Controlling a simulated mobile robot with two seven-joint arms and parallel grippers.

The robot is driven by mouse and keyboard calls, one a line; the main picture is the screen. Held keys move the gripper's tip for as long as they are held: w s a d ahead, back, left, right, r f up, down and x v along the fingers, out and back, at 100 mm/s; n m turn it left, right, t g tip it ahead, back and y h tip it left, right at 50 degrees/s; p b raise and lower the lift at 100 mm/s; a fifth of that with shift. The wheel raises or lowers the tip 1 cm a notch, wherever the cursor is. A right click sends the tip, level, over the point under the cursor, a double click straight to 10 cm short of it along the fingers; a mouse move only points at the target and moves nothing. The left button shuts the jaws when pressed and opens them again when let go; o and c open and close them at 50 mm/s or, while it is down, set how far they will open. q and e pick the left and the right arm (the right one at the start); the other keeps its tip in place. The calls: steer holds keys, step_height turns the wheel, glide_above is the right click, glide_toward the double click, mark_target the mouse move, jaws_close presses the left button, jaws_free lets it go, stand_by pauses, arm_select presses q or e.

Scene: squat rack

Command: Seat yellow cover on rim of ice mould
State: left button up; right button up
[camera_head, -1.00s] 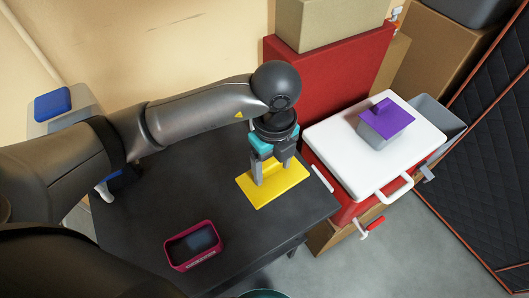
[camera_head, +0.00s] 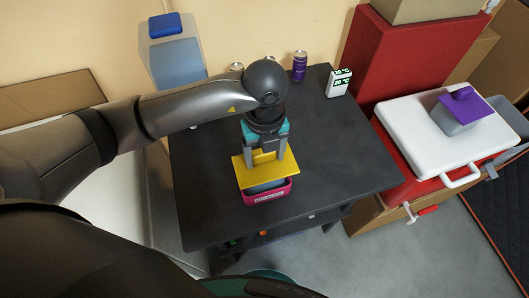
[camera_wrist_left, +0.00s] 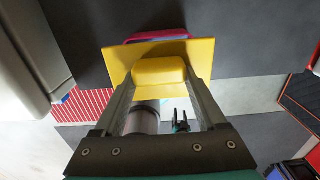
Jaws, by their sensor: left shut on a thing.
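The yellow cover (camera_head: 285,170) is a flat rectangular plate with a raised block handle. My left gripper (camera_head: 264,157) is shut on that handle. The ice mould (camera_head: 268,196) is a small pink-red box with a light label on its front, standing on the black table. The cover is over the mould, and a blue-grey strip of the inside shows between the cover's near edge and the front rim. I cannot tell if they touch. In the left wrist view the cover (camera_wrist_left: 120,58) hides most of the mould, leaving a pink strip of rim (camera_wrist_left: 160,35).
The black table (camera_head: 345,185) is clear around the mould. A purple can (camera_head: 299,65) and a white box with green digits (camera_head: 339,83) stand at its back. To the right, a purple-lidded container (camera_head: 460,110) sits on a white cooler lid (camera_head: 405,125).

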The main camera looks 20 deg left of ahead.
mark_target(264, 163)
arm_select(q)
steer(key=shift+f+b, duration=1.45)
steer(key=shift+f, duration=0.55)
stand_by(0.9)
steer(key=shift+f+b, duration=0.85)
steer(key=shift+f, duration=0.6)
stand_by(2.2)
steer(key=o, duration=1.3)
